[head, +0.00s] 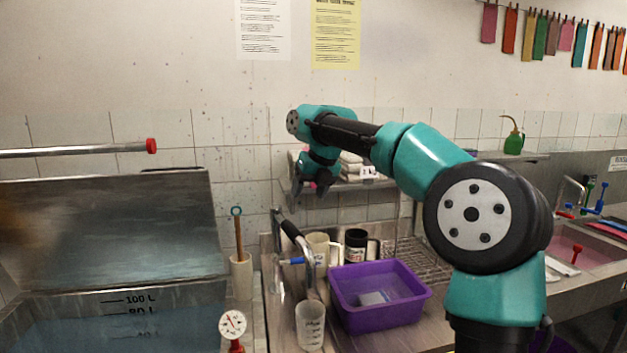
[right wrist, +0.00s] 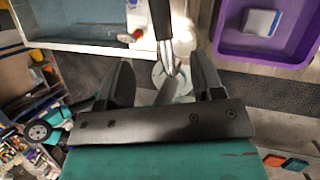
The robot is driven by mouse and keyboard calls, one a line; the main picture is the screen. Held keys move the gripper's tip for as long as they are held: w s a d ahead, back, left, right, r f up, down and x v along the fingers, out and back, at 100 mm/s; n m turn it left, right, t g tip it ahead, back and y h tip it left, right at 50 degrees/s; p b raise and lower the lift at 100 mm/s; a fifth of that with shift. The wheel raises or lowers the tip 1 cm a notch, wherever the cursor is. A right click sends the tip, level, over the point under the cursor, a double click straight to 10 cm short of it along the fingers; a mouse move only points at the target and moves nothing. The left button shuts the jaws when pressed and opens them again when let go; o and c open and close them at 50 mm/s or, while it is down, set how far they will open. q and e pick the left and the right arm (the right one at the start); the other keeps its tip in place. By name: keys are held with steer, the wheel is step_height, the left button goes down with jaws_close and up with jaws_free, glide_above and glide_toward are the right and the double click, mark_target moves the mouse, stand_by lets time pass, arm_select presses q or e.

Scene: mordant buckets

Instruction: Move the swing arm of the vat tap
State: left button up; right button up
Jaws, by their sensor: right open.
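The swing arm of the vat tap (head: 296,238) is a metal pipe with a black sleeve and a downturned spout, between the vat and the purple tub. A blue lever (head: 291,261) sits beside it. My right gripper (head: 312,191) is open and points down, above the swing arm and apart from it in the head view. In the right wrist view, the black sleeve and metal end of the swing arm (right wrist: 160,20) show ahead of the open fingers (right wrist: 164,78), roughly in line with the gap. My left gripper is not in view.
The vat (head: 110,300) stands at the left with its lid (head: 110,228) raised. A purple tub (head: 380,318), a clear beaker (head: 310,325) and mugs (head: 356,243) crowd the counter near the tap. A shelf with folded cloths (head: 353,168) is behind my right gripper.

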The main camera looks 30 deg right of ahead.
steer(key=shift+v, duration=1.65)
steer(key=shift+c, duration=0.2)
steer(key=shift+f, duration=0.1)
steer(key=c, duration=0.3)
steer(key=a+f+g+h, duration=0.1)
steer(key=a+f+g, duration=0.1)
steer(key=a+f, duration=0.1)
steer(key=w+a+f+g+h, duration=0.1)
steer(key=a+f, duration=0.2)
steer(key=f, duration=0.1)
steer(key=a+f+g+h, duration=0.1)
steer(key=a+f+g, duration=0.1)
steer(key=a+f, duration=0.2)
steer(key=shift+w+f+m+g+h, duration=0.15)
steer(key=shift+f+m+g+h, duration=0.15)
steer(key=shift+f+m, duration=0.1)
steer(key=c, duration=0.7)
steer(key=a+f+g+h, duration=0.1)
steer(key=a+h, duration=0.1)
steer(key=a+f+h, duration=0.2)
steer(key=a, duration=0.1)
steer(key=s+a+f+m+g+h, duration=0.1)
steer(key=a+f+h, duration=0.1)
steer(key=a, duration=0.1)
steer(key=shift+a+f+g, duration=0.2)
steer(key=shift+f+g, duration=0.05)
steer(key=shift+g, duration=0.05)
jaws_close()
